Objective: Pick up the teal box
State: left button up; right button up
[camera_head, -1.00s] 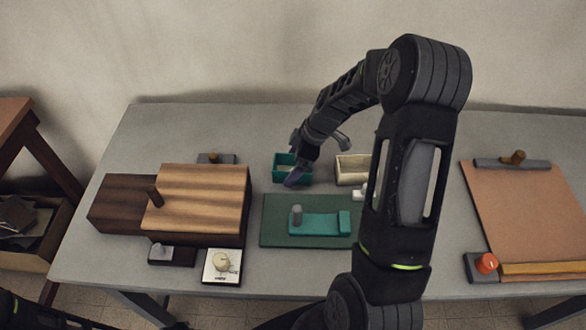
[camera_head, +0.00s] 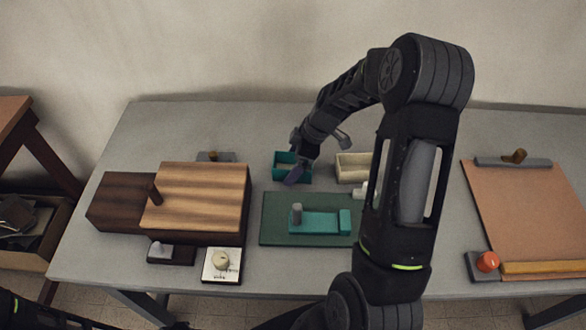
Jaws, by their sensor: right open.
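The teal box (camera_head: 280,170) is a small open-topped box standing on the grey table behind the dark green mat. The gripper is open. I cannot tell whether its fingers touch the box. My left gripper is not in view; only a dark part of my left arm shows at the lower left edge.
A cream box (camera_head: 353,165) stands just right of the gripper. A teal piece with a grey knob (camera_head: 318,222) lies on the green mat (camera_head: 275,235). A wooden block (camera_head: 200,195) is at left, a brown board (camera_head: 525,205) at right. My right arm hides the table's right-middle.

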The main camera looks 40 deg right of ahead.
jog(key=shift+f, duration=0.15)
dwell(0.6)
jog(key=c, duration=1.5)
